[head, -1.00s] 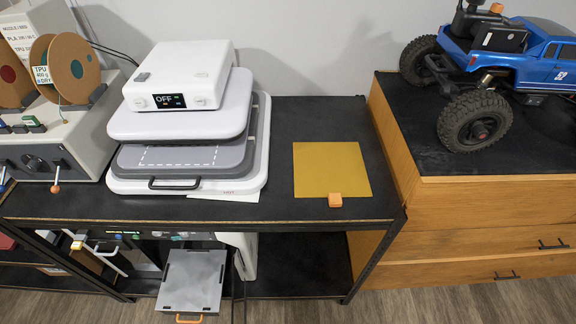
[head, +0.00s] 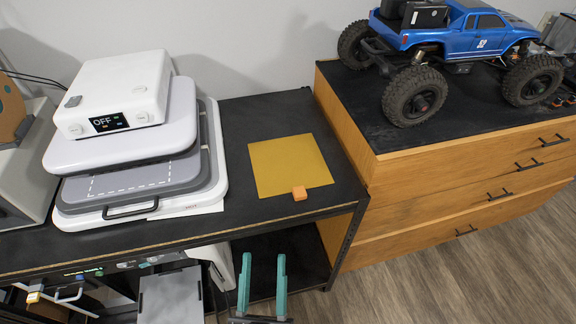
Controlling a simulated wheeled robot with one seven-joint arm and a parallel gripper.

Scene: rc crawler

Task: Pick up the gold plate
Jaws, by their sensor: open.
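The gold plate (head: 285,164) is a flat square sheet lying on the black tabletop (head: 262,112). A small orange block (head: 300,194) sits at its front edge; it looks like a tab of the plate. My gripper (head: 265,262) shows at the bottom of the head view, with two upright teal fingers set apart. It is open, with nothing between the fingers. It appears in front of and below the table's front edge, apart from the plate.
A white and grey heat press (head: 140,150) stands left of the plate. A wooden drawer cabinet (head: 400,190) adjoins the table on the right, with a blue crawler truck (head: 470,40) on top. The tabletop around the plate is clear. Open shelving lies below the tabletop.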

